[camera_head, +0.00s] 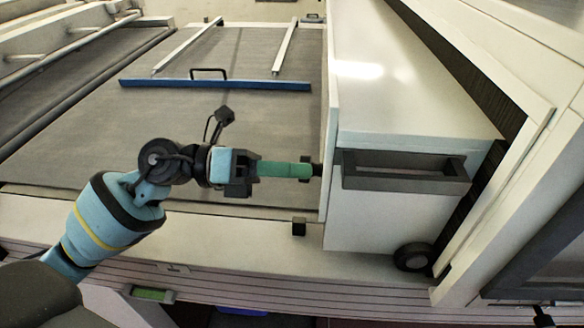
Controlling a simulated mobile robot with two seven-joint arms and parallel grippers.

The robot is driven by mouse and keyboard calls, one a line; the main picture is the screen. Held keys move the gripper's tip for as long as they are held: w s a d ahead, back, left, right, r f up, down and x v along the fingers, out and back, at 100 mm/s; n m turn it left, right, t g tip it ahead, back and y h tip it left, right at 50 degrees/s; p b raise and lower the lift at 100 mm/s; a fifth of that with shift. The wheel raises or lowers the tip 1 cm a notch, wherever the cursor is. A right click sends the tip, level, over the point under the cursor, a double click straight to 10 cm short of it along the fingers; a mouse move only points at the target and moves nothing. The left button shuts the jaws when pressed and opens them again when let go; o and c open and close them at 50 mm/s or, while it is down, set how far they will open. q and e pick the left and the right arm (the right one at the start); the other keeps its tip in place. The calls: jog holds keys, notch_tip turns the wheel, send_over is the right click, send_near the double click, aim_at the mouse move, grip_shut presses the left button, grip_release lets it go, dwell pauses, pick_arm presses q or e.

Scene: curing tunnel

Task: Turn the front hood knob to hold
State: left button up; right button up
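My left gripper (308,171) reaches right across the grey belt, with its long green fingers against or very near the left side of the white hood (400,90). A small dark part (317,165), possibly the knob, shows at the fingertips on that side. The fingers are seen edge-on and overlap, so I cannot tell whether they are open or grip it. A second small black block (299,226) stands apart, nearer the front edge. A round black part (413,256) sits low on the hood's front. My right gripper is not in view.
A dark bar handle (405,172) juts from the hood's front face. A blue bar (215,84) with a black handle crosses the grey belt (90,130) behind my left arm. A pale frame (510,190) closes off the right side.

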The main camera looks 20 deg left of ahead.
pick_arm(q)
jog(key=shift+o, duration=1.1)
jog(key=b+v, duration=0.2)
jog(key=v, duration=0.6)
jog(key=shift+r, duration=0.1)
jog(key=shift+d, duration=0.1)
